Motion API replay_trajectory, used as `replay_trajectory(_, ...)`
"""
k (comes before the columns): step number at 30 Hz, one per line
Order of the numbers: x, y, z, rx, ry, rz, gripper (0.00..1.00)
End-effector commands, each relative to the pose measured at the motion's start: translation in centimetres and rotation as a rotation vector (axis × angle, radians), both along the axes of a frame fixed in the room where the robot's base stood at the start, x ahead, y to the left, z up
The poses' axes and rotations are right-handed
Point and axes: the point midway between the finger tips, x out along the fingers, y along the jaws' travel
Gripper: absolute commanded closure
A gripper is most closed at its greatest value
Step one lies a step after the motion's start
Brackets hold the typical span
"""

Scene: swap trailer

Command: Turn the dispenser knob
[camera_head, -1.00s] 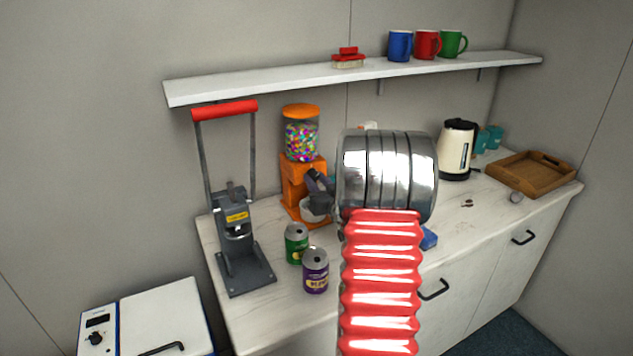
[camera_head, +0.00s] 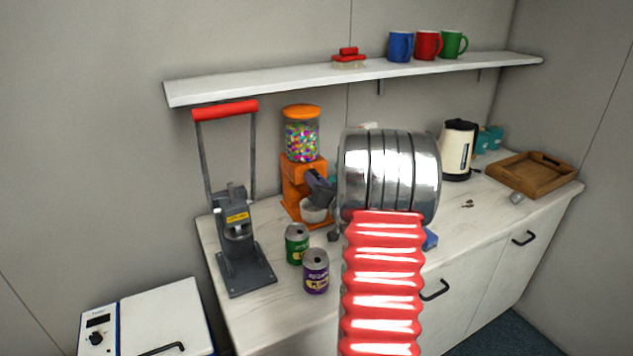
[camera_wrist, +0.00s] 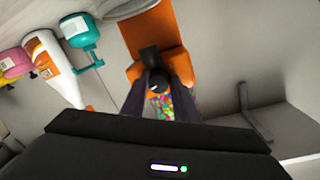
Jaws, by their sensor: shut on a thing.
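The dispenser (camera_head: 299,168) is orange with a clear globe of coloured candy (camera_head: 301,141) and stands upright at the back of the counter. It appears upside down in the wrist view (camera_wrist: 147,32). My gripper (camera_head: 319,188) is at the dispenser's front, above a white cup (camera_head: 312,215). In the wrist view my gripper (camera_wrist: 162,83) has its dark fingers closed around the dark knob (camera_wrist: 149,56) on the orange body. The knob is hidden by the fingers in the head view. My arm hides the counter to the right of the dispenser.
A grey press (camera_head: 237,245) with a red handle stands left. Green (camera_head: 297,245) and purple (camera_head: 316,272) cans stand in front. A kettle (camera_head: 458,148) and wooden tray (camera_head: 530,178) are right. A shelf (camera_head: 280,83) hangs above. Bottles (camera_wrist: 50,60) show in the wrist view.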

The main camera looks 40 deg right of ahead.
Motion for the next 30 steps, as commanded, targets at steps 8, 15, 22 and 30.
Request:
replay_trajectory(8,-0.1,-0.2,0.0,0.0,0.0,-0.004,0.64)
replay_trajectory(15,0.0,-0.1,0.0,-0.001,0.0,-0.002,0.54)
replay_trajectory(22,-0.3,0.0,0.0,-0.001,0.0,-0.002,0.54)
replay_trajectory(30,-2.8,1.1,0.1,-0.001,0.001,-0.002,0.54)
